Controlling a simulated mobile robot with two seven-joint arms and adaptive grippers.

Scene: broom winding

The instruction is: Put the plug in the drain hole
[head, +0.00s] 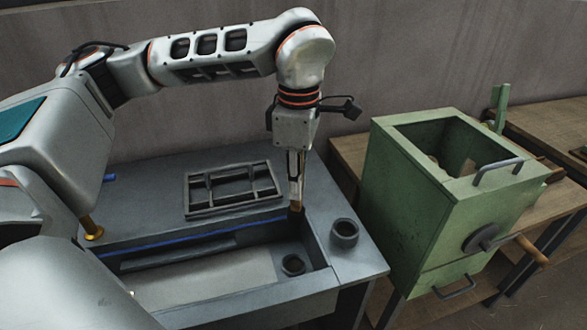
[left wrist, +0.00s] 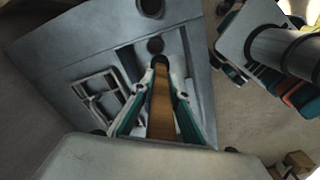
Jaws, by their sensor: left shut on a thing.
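My left gripper (head: 296,196) points down over the right end of the grey basin (head: 318,247). It is shut on the plug (head: 296,207), a brown wooden stick with a dark lower end. In the left wrist view the plug (left wrist: 162,105) runs between the teal-lined fingers (left wrist: 155,110), its dark tip pointing toward the basin. The drain hole (head: 293,264) is a dark round opening in the basin's floor at the right end. It also shows just beyond the plug's tip in the left wrist view (left wrist: 155,45). The plug is held above and apart from the hole. My right gripper is not seen.
A dark round cup (head: 344,233) stands on the bench's right corner. A grey slotted frame (head: 233,189) lies on the bench behind the basin. A green box with a crank (head: 430,200) stands to the right on a wooden table (head: 350,156). A wall is behind.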

